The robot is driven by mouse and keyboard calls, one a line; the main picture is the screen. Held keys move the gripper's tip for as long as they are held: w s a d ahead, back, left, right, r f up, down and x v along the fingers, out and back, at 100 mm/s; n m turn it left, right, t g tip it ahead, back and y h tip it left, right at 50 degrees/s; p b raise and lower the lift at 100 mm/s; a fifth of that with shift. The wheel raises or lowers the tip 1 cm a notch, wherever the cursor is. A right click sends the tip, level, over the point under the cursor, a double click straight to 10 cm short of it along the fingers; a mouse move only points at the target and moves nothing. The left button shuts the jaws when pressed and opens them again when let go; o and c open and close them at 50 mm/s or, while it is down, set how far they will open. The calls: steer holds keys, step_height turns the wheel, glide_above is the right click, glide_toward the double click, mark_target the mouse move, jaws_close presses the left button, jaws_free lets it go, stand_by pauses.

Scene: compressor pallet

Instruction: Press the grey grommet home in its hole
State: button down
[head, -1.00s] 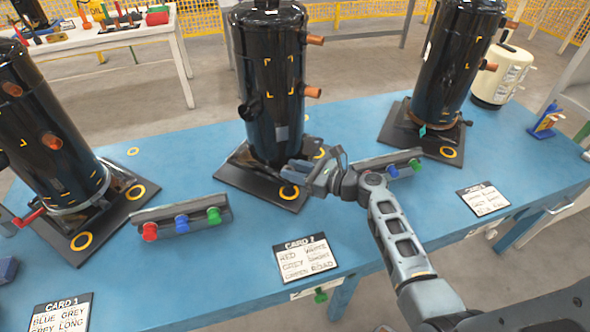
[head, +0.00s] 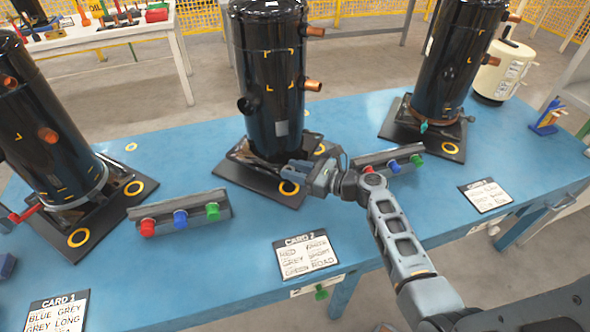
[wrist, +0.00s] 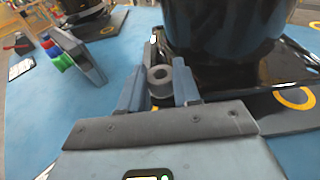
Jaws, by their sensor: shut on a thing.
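The grey grommet (wrist: 159,80) is a short ring with a dark centre, held between the two fingers in the wrist view. My gripper (wrist: 158,88) is shut on it. In the head view my gripper (head: 292,174) is low over the near corner of the middle compressor's black base plate (head: 262,186). A yellow ring (head: 289,188) marks that corner, partly covered by the gripper. A bit of yellow shows just below the grommet in the wrist view. The hole is hidden, and I cannot tell whether the grommet touches it.
The middle black compressor (head: 270,85) rises right behind the gripper. A rack (head: 180,212) with red, blue and green knobs lies left; another rack (head: 390,158) is close to the right, beside my arm. Card 2 (head: 307,254) lies in front. Blue table is clear between them.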

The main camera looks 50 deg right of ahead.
steer(key=shift+f, duration=0.45)
steer(key=c, duration=0.7)
jaws_free()
steer(key=shift+b+v, duration=0.4)
steer(key=shift+v, duration=3.5)
